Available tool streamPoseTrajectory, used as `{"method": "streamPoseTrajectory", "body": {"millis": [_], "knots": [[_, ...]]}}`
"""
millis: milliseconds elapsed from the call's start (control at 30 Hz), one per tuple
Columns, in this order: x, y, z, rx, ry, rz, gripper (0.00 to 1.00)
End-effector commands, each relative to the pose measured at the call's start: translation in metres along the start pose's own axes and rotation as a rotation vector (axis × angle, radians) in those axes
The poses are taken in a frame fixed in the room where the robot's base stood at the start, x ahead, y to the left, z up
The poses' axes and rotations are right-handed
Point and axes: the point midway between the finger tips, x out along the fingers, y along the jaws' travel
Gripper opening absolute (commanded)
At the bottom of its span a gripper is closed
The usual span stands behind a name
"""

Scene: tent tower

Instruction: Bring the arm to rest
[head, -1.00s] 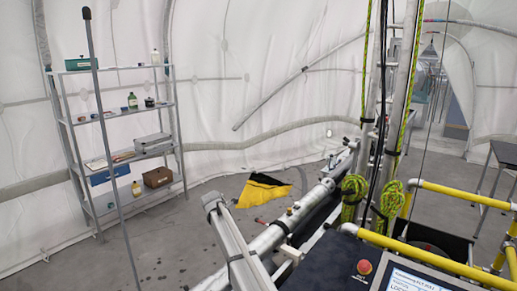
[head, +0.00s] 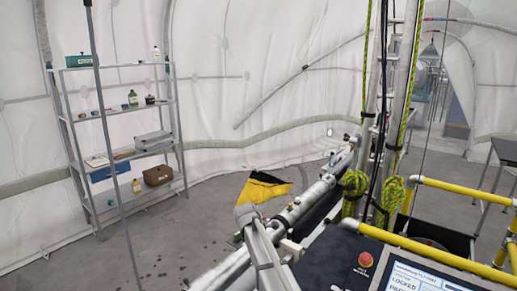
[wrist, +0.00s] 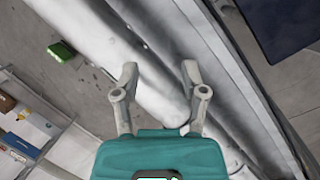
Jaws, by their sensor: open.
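My gripper (wrist: 158,78) shows in the wrist view with its two grey fingers spread apart and nothing between them. Its teal body fills the bottom of that view. A pale tube and a grey rail run diagonally behind the fingers; I cannot tell the gap to them. In the head view my grey arm link (head: 258,246) rises at the bottom middle, beside a long pale tube. The gripper cannot be made out clearly there.
A metal shelf rack (head: 122,112) with boxes and bottles stands left. A yellow and black cloth (head: 264,188) lies on the floor. Yellow rails (head: 440,254) and a screen (head: 420,280) are at right. A green box (wrist: 62,51) shows on the floor in the wrist view.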

Motion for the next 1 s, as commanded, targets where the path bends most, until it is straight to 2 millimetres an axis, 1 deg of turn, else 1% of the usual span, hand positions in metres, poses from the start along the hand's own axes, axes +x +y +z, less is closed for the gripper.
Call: {"method": "streamPoseTrajectory", "body": {"millis": [33,267,300,467,500,800,900,1000], "knots": [[0.007,-0.023,0.011,0.078,0.008,-0.011,0.56],[0.023,-0.093,0.046,0.456,0.038,-0.067,0.56],[0.025,-0.105,0.051,0.521,0.042,-0.077,0.56],[0.034,-0.154,0.069,0.783,0.054,-0.122,0.56],[0.036,-0.166,0.074,0.850,0.055,-0.133,0.56],[0.048,-0.259,0.096,1.335,0.052,-0.229,0.56],[0.051,-0.286,0.101,1.482,0.046,-0.262,0.56],[0.053,-0.306,0.104,1.600,0.039,-0.287,0.56]]}}
